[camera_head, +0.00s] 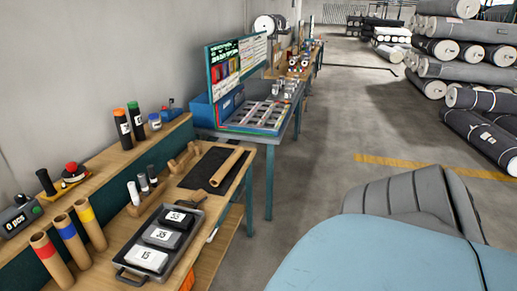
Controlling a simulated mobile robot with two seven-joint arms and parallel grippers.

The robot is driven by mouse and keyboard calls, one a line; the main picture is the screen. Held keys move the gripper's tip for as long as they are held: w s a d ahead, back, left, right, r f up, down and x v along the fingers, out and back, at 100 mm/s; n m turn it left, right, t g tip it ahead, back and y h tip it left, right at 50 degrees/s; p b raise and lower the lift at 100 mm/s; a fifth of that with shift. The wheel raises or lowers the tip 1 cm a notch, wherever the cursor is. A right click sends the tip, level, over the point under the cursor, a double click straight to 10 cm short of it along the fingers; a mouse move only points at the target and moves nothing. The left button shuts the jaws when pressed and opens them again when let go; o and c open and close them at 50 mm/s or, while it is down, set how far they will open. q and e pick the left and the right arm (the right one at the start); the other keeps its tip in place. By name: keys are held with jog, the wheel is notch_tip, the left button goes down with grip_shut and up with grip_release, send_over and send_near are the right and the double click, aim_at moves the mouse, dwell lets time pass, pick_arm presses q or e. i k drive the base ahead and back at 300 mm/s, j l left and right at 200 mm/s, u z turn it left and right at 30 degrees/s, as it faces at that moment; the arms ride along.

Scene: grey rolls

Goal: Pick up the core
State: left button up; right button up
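Several cardboard tubes that may be the core are in view. One plain brown tube (226,167) lies on a black mat (199,163) on the wooden workbench. Three upright brown tubes stand at the lower left: one with a red band (51,261), one with a blue band (72,244) and one with a yellow band (91,226). I cannot tell which one the task means. Neither of my grippers is in view.
A dark tray (126,271) with numbered blocks sits at the bench's near end. Small bottles (143,181) stand behind it. A blue tool station (253,116) is beyond the bench. Large grey rolls (482,138) are stacked at right. The floor (315,165) between is clear.

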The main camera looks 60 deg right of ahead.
aim_at(221, 173)
jog(key=z, duration=1.8)
